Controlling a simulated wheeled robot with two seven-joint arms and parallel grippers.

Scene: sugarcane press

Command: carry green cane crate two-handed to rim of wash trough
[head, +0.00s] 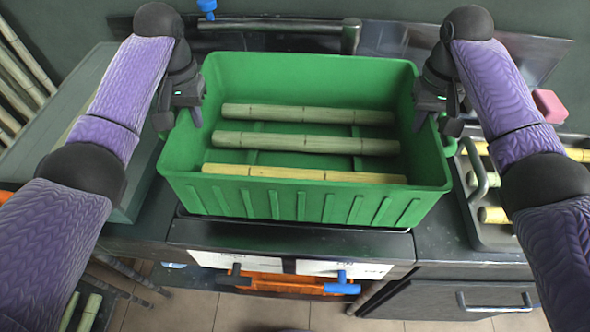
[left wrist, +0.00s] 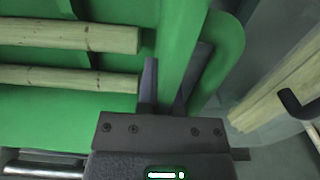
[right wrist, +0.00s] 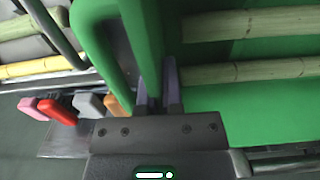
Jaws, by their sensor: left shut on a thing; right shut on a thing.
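The green crate (head: 300,205) is in the middle of the head view, over the dark counter, with three cane pieces (head: 305,143) lying inside it. My left gripper (head: 194,112) is shut on the crate's left side wall, and the green wall shows between its fingers in the left wrist view (left wrist: 165,90). My right gripper (head: 421,118) is shut on the crate's right side wall, seen also in the right wrist view (right wrist: 158,90). The crate looks about level. I cannot tell its height above the counter. The wash trough is not clearly identifiable; a metal basin edge shows behind the crate.
A grey tray (head: 472,205) with cane pieces stands right of the crate. A pink block (head: 548,105) lies at the back right. A drawer handle (head: 497,304) is at the front right.

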